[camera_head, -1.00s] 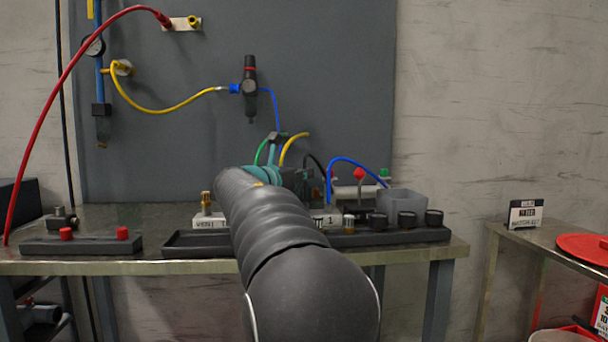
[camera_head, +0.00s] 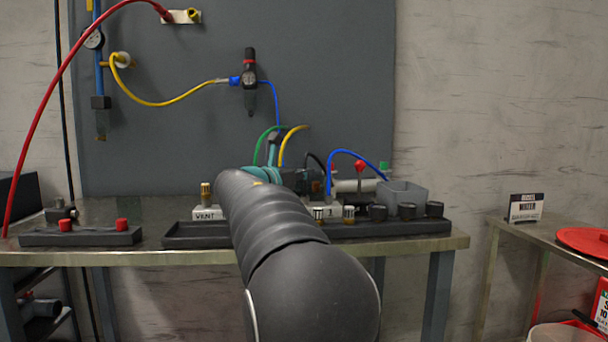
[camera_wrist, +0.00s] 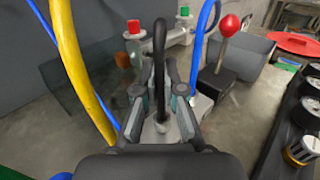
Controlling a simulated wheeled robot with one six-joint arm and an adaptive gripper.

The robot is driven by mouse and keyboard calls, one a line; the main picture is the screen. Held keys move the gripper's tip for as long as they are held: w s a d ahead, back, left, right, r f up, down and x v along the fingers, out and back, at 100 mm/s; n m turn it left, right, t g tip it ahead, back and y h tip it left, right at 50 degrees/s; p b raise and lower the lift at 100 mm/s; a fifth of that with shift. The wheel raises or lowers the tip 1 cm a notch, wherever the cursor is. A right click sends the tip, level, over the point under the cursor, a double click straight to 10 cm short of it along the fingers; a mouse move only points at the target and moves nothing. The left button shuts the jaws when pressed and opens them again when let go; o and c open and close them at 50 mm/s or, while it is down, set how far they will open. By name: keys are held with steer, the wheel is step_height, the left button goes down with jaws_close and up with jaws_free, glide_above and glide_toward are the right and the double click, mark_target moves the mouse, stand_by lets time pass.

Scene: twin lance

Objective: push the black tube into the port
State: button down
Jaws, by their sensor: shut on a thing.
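The black tube (camera_wrist: 160,60) rises between the fingers of my gripper (camera_wrist: 161,92) in the wrist view and bends over at its top. My gripper is shut on it. The tube's lower end points down at a pale grey fitting (camera_wrist: 160,133) with a round collar. I cannot tell how deep the end sits in the port there. In the head view a short arc of the black tube (camera_head: 316,160) shows beyond my arm, which hides the gripper's tips and the port.
A yellow hose (camera_wrist: 72,60) and blue hoses stand close to the left of my gripper. A red-knobbed lever (camera_wrist: 229,27) and another blue hose (camera_wrist: 201,40) are close on the right.

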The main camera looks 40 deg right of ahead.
steer(key=shift+f, duration=0.45)
steer(key=c, duration=1.2)
jaws_free()
steer(key=v, duration=1.2)
steer(key=shift+w, duration=0.1)
